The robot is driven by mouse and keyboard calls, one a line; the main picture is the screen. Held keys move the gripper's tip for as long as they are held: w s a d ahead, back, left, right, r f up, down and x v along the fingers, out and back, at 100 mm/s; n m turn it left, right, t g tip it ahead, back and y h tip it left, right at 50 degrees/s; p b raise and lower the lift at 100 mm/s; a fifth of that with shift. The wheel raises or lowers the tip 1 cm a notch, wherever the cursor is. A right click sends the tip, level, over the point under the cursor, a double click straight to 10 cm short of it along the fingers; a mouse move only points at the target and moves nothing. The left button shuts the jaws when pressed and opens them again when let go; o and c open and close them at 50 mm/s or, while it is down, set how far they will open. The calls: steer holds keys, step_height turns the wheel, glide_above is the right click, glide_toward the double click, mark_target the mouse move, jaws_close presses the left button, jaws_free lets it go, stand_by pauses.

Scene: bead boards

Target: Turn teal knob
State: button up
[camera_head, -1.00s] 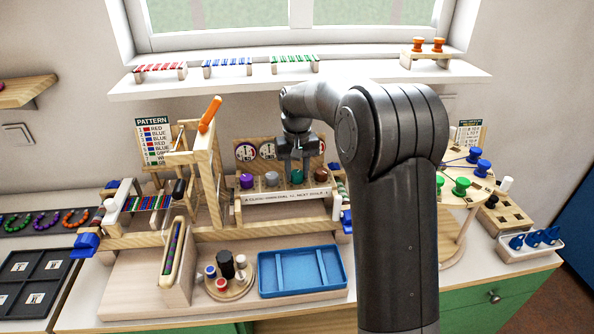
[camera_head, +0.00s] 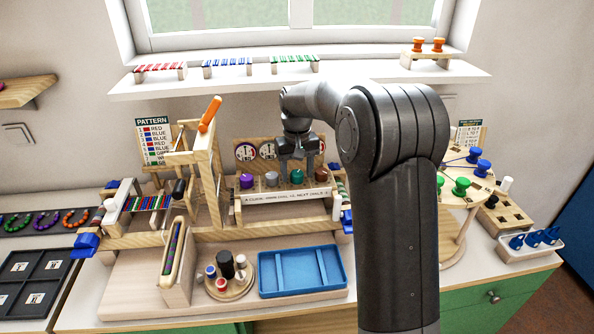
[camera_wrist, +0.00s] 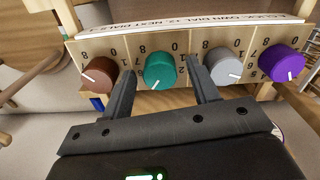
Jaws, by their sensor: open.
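The teal knob (camera_wrist: 160,70) is a round dial on a wooden panel, with printed numbers around it. Its white pointer line runs toward the lower edge, slightly left, in the wrist view. In the head view the teal knob (camera_head: 297,177) is the third of the row from the left. My gripper (camera_wrist: 162,82) is open, with one finger on each side of the teal knob and a visible gap to it. In the head view my gripper (camera_head: 297,160) is just above and behind the knob. Whether the fingertips reach past the knob's face is unclear.
A grey knob (camera_wrist: 225,70) and a brown knob (camera_wrist: 97,76) flank the teal one closely. A purple knob (camera_wrist: 282,64) is beyond the grey one. A printed label strip (camera_head: 286,195) runs along the panel. A blue tray (camera_head: 262,284) stands in front.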

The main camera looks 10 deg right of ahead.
mark_target(298, 174)
step_height(298, 174, up, 11)
stand_by(0.6)
steer(key=shift+f, duration=0.1)
steer(key=s+d+r+m+t, duration=0.1)
steer(key=s+r, duration=0.2)
steer(key=s, duration=0.6)
steer(key=s+d+r+t, duration=0.2)
steer(key=s+r, duration=0.1)
steer(key=s, duration=0.6)
steer(key=s+f+t, duration=0.1)
steer(key=s+f, duration=0.1)
steer(key=s, duration=0.4)
steer(key=s+d+f, duration=0.1)
steer(key=s+f, duration=0.2)
steer(key=s, duration=0.3)
steer(key=s+d+f+m+t, duration=0.1)
steer(key=s+f, duration=0.1)
steer(key=s, duration=0.4)
steer(key=shift+f+t, duration=0.3)
steer(key=shift+f, duration=0.05)
